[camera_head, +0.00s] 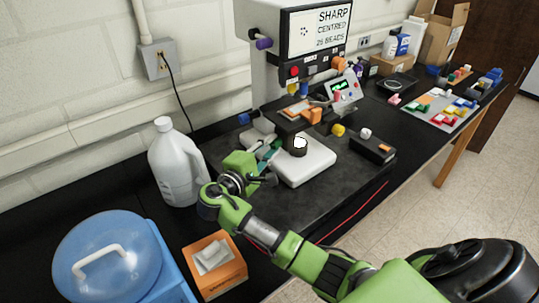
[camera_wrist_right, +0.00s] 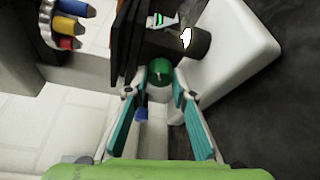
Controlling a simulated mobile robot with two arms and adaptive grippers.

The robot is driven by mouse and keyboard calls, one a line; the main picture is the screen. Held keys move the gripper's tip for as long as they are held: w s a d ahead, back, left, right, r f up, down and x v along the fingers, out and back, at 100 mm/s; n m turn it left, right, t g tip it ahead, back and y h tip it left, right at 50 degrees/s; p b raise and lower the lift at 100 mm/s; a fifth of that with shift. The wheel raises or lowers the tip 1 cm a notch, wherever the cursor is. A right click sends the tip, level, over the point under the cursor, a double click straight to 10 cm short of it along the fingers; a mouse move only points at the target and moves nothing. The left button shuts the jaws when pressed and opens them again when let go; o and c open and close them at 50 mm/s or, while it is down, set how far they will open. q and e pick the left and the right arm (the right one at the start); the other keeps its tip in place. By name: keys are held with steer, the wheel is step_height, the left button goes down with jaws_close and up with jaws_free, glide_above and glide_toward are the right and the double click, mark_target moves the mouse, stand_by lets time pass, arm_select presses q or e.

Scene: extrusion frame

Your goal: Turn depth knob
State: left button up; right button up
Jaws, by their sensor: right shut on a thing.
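A round green knob (camera_wrist_right: 160,72) sits under the dark layered stage of the microscope-like machine (camera_head: 268,75) in the right wrist view. My right gripper (camera_wrist_right: 159,80) has its two teal-padded fingers on either side of this knob and is shut on it. No label on the knob is readable. In the head view, my right gripper (camera_head: 267,153) reaches the left side of the machine, beside its white base (camera_head: 306,168); the knob itself is hard to make out there. A dark cylinder with a bright top (camera_head: 299,147) stands on the base. My left gripper is not in view.
A white jug (camera_head: 176,165) stands close to the left of my right gripper. An orange tissue box (camera_head: 214,264) and a blue-lidded container (camera_head: 112,258) are nearer. A dark box (camera_head: 372,147) lies right of the base. Coloured knobs (camera_wrist_right: 72,25) are upper left in the wrist view.

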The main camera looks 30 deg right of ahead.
steer(key=shift+f+m+t+b, duration=0.2)
steer(key=shift+m+t+b, duration=0.1)
steer(key=shift+m+b, duration=0.8)
steer(key=o, duration=1.1)
steer(key=shift+s+r, duration=0.1)
steer(key=shift+h, duration=0.3)
steer(key=v, duration=1.2)
